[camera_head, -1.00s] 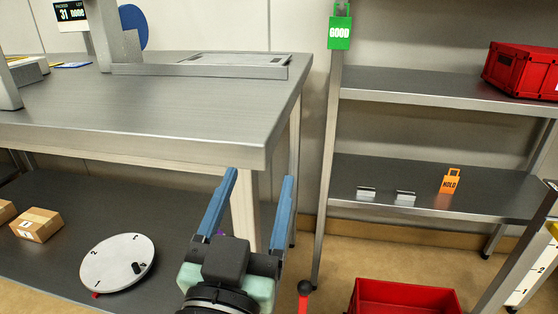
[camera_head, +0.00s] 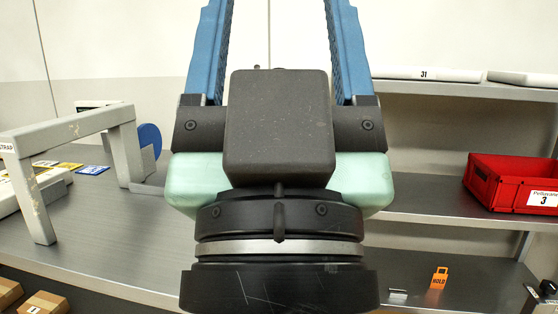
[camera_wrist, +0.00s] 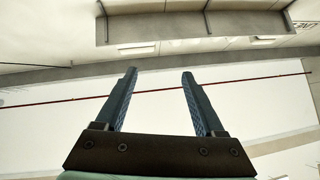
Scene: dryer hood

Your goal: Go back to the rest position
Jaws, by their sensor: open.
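My gripper (camera_head: 278,50) is raised in front of the body camera and fills the middle of that view. Its two blue fingers point up, wide apart, and their tips are cut off by the top edge. In the wrist view my gripper (camera_wrist: 158,75) shows both fingers apart with nothing between them. Behind them are a pale wall and a thin dark red line. The gripper touches nothing that I can see.
A steel table (camera_head: 100,235) with a grey frame (camera_head: 125,135) is on the left. Shelves on the right hold a red crate (camera_head: 510,180) and an orange HOLD tag (camera_head: 439,278). Cardboard boxes (camera_head: 45,303) are at the lower left. The gripper hides the middle.

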